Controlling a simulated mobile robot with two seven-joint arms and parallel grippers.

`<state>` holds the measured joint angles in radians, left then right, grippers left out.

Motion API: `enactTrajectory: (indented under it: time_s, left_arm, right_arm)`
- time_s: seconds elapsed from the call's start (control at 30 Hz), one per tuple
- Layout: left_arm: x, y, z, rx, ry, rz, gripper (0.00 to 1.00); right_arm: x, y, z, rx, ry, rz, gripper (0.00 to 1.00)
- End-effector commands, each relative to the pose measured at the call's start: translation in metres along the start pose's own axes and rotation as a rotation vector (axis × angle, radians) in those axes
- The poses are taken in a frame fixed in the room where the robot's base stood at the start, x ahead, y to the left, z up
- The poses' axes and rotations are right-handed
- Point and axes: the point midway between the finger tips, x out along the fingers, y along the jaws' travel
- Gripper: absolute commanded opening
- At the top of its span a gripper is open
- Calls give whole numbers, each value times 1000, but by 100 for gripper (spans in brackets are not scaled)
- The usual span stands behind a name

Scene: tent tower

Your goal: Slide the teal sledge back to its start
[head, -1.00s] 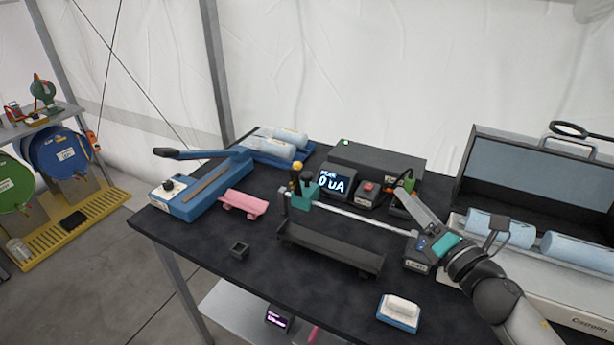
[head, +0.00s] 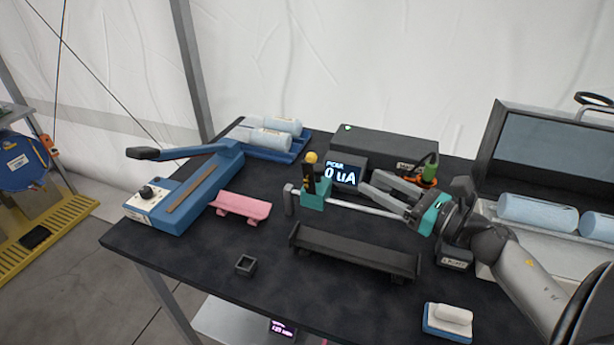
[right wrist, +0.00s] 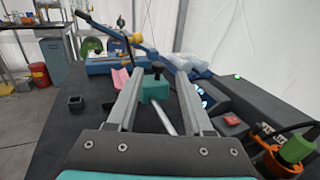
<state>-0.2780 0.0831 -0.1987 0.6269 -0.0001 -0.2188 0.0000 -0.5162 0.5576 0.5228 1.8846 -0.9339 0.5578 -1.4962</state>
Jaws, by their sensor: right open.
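The teal sledge (head: 313,198) sits on a silver rail (head: 375,209) near the rail's left end post (head: 290,198). A dark upright with a yellow ball (head: 311,157) stands at it. My right gripper (head: 366,184) is open and empty. Its fingers reach left along the rail, apart from the sledge, to the right of it. In the right wrist view the sledge (right wrist: 153,92) shows ahead between the two fingers, with the rail (right wrist: 167,121) running back toward the palm. My left gripper is not in view.
A display reading 0 uA (head: 342,174) stands just behind the rail, with a dark box (head: 390,146) farther back. A long black tray (head: 352,254) lies in front. A pink stand (head: 240,207) and blue lever device (head: 184,194) are at left.

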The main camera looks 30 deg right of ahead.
Motion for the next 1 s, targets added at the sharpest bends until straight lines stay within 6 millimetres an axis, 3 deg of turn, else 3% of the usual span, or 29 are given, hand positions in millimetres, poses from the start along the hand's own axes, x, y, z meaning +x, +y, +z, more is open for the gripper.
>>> enactTrajectory:
  time_s: [0.03, 0.2, 0.47, 0.73, 1.0]
  left_arm:
    - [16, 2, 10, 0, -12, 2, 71]
    - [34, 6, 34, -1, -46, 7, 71]
    - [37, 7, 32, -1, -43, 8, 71]
    - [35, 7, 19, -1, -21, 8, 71]
    - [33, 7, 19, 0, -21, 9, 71]
  right_arm:
    - [0, 0, -17, 1, 0, -1, 51]
    - [0, 0, -36, 1, -1, 0, 51]
    - [9, 0, -39, 0, -3, 2, 51]
    - [49, 0, -37, 0, -3, 1, 51]
    - [88, 0, -38, 0, -3, 0, 51]
